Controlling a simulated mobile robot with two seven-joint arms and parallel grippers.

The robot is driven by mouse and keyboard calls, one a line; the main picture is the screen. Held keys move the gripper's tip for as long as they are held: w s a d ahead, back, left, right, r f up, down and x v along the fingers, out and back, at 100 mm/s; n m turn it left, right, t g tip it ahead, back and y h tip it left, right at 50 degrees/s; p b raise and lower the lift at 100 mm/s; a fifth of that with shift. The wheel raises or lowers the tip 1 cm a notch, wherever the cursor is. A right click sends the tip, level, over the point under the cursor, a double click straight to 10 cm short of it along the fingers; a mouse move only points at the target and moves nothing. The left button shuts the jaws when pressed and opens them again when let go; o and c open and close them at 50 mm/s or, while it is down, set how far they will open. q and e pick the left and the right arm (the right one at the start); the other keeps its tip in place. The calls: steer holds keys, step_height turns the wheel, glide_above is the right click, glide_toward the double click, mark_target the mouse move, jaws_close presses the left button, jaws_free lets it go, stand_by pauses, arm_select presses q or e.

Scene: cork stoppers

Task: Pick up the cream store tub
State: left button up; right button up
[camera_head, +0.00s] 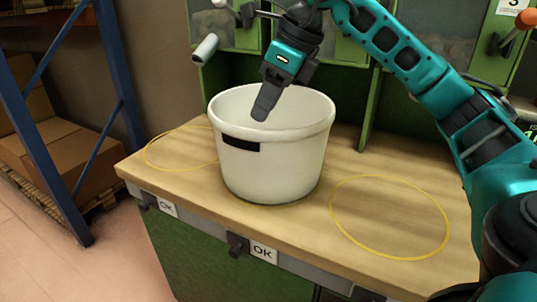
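The cream store tub (270,170) stands upright on the wooden worktop, with a dark label on its front and an open top. I see only one finger outline, so I cannot tell whether the gripper is open or shut. Whether it touches the rim is also unclear. The tub's inside floor is hidden. My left gripper is not in view.
The worktop (330,235) has a yellow ring outline (388,255) on the right and another (152,163) on the left. Both ringed areas look empty. Green cabinets with handles stand behind. A blue rack (28,140) with cardboard boxes (75,160) is at the left.

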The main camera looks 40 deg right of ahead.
mark_target(252, 132)
steer(key=x, duration=0.7)
steer(key=shift+w+d+f+b, duration=0.1)
steer(key=shift+w+f+b, duration=0.2)
steer(key=shift+w+f, duration=0.05)
jaws_close()
steer(key=shift+r, duration=0.1)
stand_by(1.0)
